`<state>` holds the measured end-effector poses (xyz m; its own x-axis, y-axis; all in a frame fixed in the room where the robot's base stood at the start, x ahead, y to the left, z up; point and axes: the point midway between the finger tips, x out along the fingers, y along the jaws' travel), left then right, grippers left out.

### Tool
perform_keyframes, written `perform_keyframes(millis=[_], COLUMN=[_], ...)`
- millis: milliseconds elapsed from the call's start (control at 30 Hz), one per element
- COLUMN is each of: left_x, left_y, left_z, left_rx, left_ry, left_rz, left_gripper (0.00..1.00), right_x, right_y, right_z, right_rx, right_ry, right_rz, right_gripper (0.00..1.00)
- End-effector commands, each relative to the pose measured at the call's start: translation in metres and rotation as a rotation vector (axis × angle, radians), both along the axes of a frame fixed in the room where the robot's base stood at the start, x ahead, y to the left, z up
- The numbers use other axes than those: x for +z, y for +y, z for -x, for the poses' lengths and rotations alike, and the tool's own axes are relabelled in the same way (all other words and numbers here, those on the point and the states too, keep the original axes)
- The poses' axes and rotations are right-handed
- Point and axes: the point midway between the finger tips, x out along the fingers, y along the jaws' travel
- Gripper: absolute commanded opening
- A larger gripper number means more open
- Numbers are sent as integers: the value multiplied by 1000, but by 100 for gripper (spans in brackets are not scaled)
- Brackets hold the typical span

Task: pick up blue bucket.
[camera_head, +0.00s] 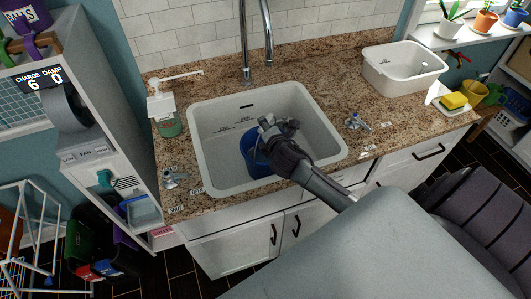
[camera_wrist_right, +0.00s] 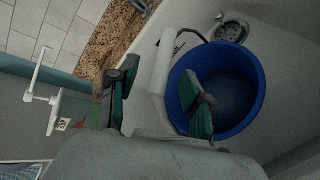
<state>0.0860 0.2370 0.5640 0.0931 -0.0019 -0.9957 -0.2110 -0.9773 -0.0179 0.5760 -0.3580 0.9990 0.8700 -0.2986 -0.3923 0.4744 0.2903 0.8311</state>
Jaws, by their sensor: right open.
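The blue bucket (camera_head: 252,154) stands in the white sink (camera_head: 215,165), partly hidden behind my right gripper (camera_head: 278,127). In the right wrist view the bucket (camera_wrist_right: 240,85) is seen from above, near the drain (camera_wrist_right: 231,31), with its inside visible. A white handle grip (camera_wrist_right: 161,62) on a wire bail lies along its near side. My right gripper (camera_wrist_right: 160,75) is open, with one finger over the bucket's opening and the other outside it. The white grip shows between the two fingers; contact cannot be told. My left gripper is not in view.
A tall faucet (camera_head: 246,60) rises behind the sink. A soap dispenser (camera_head: 166,112) stands to its left, and tap handles sit on the counter at its front left and right. A white tub (camera_head: 400,75) and a yellow sponge (camera_head: 454,100) are on the right.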

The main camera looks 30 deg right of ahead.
Motion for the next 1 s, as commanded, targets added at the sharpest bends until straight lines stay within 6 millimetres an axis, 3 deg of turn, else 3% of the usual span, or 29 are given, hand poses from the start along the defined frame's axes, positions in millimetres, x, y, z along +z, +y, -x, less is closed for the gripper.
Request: perform_keyframes(millis=[300, 633, 667, 933, 1000], left_x=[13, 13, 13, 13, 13], left_y=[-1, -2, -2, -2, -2], left_z=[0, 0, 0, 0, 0], left_rx=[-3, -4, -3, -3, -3], left_ry=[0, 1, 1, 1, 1], left_rz=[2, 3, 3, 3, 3], left_gripper=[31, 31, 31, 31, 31], right_x=[-15, -18, -18, -19, -19], right_y=[-17, -18, -18, -19, -19], right_z=[-32, -37, -37, -37, -37], right_rx=[-3, -1, -1, -1, -1], right_ry=[0, -1, -1, 1, 1], right_rz=[-1, -2, -2, -1, -1], right_gripper=[50, 50, 48, 3, 0])
